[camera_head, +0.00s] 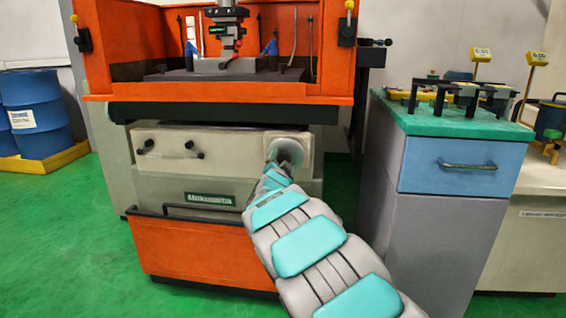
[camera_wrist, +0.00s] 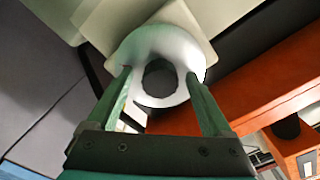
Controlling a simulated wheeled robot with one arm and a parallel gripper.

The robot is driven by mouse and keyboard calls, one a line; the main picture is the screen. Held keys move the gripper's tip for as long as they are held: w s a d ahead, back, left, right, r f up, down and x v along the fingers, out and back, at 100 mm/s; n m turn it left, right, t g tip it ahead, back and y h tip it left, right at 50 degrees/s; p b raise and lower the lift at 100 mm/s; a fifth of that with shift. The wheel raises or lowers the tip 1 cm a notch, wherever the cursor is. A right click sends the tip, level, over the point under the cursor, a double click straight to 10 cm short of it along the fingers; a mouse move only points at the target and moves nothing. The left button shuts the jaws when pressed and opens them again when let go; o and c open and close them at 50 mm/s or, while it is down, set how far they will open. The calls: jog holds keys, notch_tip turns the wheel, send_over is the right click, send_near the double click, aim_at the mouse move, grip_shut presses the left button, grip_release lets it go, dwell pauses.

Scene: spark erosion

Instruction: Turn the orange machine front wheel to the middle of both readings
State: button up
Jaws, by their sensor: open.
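The orange machine (camera_head: 220,98) stands at centre left with a pale front panel and a dark work table. Its round, pale front wheel (camera_head: 287,150) is at the panel's right end, partly hidden by my arm. In the wrist view the wheel (camera_wrist: 192,50) is a whitish ring with a dark centre. My gripper (camera_wrist: 158,78) is open, its two green fingers on either side of the wheel's near part. I cannot tell if they touch it. In the head view the gripper is hard to make out at the wheel. I cannot make out any reading for this wheel.
A grey cabinet (camera_head: 420,215) with a blue drawer (camera_head: 448,168) and green top stands close on the right, bearing black racks. Two small yellow displays (camera_head: 482,55) (camera_head: 537,58) rise behind it. Blue drums (camera_head: 38,115) stand far left. Green floor is clear at left.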

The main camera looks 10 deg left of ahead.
jog(key=s+b, duration=0.1)
jog(key=s, duration=0.6)
jog(key=shift+s, duration=0.4)
jog(key=shift+a, duration=0.1)
jog(key=s+d+f+n+g+y, duration=0.1)
jog(key=s+d+f+n+g, duration=0.2)
jog(key=s+d+f+g, duration=0.5)
jog(key=s+d+f+n+g+y, duration=0.1)
jog(key=s+d+f+n+g, duration=0.15)
jog(key=s+d, duration=0.7)
jog(key=s+d+f+n+g, duration=0.1)
jog(key=s+d+f+g, duration=0.1)
jog(key=s, duration=1.1)
jog(key=s+d+f+n+g+h, duration=0.1)
jog(key=s+g, duration=0.3)
jog(key=s, duration=0.9)
jog(key=s+d+f+n+g, duration=0.2)
jog(key=s+d+f+g, duration=0.1)
jog(key=s, duration=1.1)
jog(key=shift+d, duration=0.6)
